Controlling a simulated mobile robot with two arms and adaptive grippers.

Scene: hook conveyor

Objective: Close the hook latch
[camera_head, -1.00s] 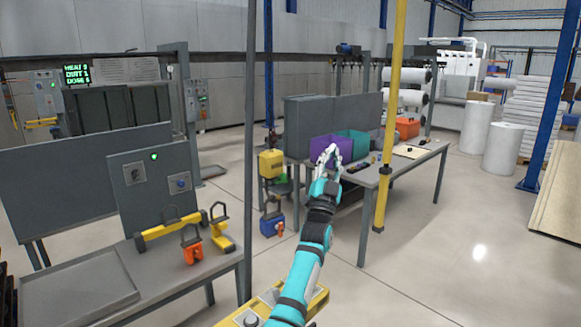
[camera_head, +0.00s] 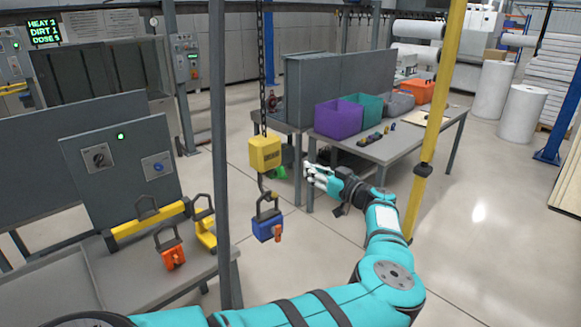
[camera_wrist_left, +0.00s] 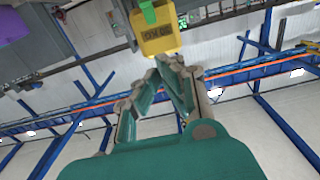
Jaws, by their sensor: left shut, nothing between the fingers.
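A yellow hoist block (camera_head: 265,153) hangs on a dark chain, with a small dark hook (camera_head: 262,184) below it. A blue load (camera_head: 267,227) with a dark loop handle and an orange part hangs at the hook. The hook's latch is too small to make out. My left gripper (camera_head: 308,172) is shut and empty, pointing left, to the right of the hook in the picture and apart from it. In the left wrist view the fingers (camera_wrist_left: 168,64) come together just below the yellow block (camera_wrist_left: 157,36); the hook cannot be made out there. My right gripper is out of view.
A grey post (camera_head: 218,150) stands left of the hoist and a yellow post (camera_head: 436,110) right of my forearm. A workbench (camera_head: 388,150) with a purple bin (camera_head: 338,119) is behind. An orange padlock-shaped load (camera_head: 172,252) sits on the left table.

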